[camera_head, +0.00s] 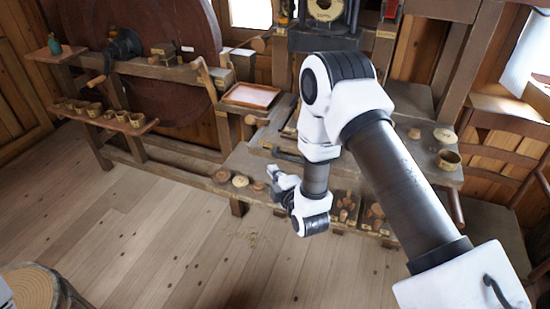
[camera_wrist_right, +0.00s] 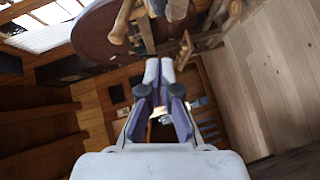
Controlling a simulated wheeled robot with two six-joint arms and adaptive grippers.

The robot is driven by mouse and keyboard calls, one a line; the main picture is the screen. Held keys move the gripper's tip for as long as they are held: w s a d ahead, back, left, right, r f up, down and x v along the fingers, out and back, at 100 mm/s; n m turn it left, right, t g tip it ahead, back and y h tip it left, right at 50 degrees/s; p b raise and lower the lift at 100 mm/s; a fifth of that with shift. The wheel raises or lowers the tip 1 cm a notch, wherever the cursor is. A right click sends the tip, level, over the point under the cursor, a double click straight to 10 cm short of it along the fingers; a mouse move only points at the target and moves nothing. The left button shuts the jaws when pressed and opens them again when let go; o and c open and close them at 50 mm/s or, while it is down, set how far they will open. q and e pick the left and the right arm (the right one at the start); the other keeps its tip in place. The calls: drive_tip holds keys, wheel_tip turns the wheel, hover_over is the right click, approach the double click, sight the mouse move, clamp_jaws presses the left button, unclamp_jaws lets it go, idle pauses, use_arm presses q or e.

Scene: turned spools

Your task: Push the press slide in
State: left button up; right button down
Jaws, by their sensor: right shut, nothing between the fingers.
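My right gripper (camera_head: 273,171) is shut and empty, low in front of the workbench in the head view. In the right wrist view its fingertips (camera_wrist_right: 159,64) are together, with nothing between them. A dark press (camera_head: 325,12) stands at the back of the bench, partly cut off by the top edge. A round wooden knob (camera_head: 258,45) sticks out to the left of it, and another wooden knob (camera_head: 251,120) shows lower down at the bench front. I cannot tell which part is the slide. My right arm hides part of the bench. My left gripper is out of view.
A shallow tray with a pink inside (camera_head: 232,100) lies on the bench. A large dark red wheel (camera_head: 190,60) stands behind. Several small wooden cups (camera_head: 93,110) line a shelf at left. A chair (camera_head: 505,165) stands at right.

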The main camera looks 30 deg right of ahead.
sight(295, 126)
use_arm(q)
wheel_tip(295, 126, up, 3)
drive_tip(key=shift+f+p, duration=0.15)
drive_tip(key=shift+p, duration=0.9)
use_arm(e)
drive_tip(key=w+d+f, duration=0.1)
drive_tip(key=w+d, duration=0.2)
drive_tip(key=w, duration=0.2)
drive_tip(key=shift+w+d+f, duration=0.2)
drive_tip(key=shift+w+f, duration=0.15)
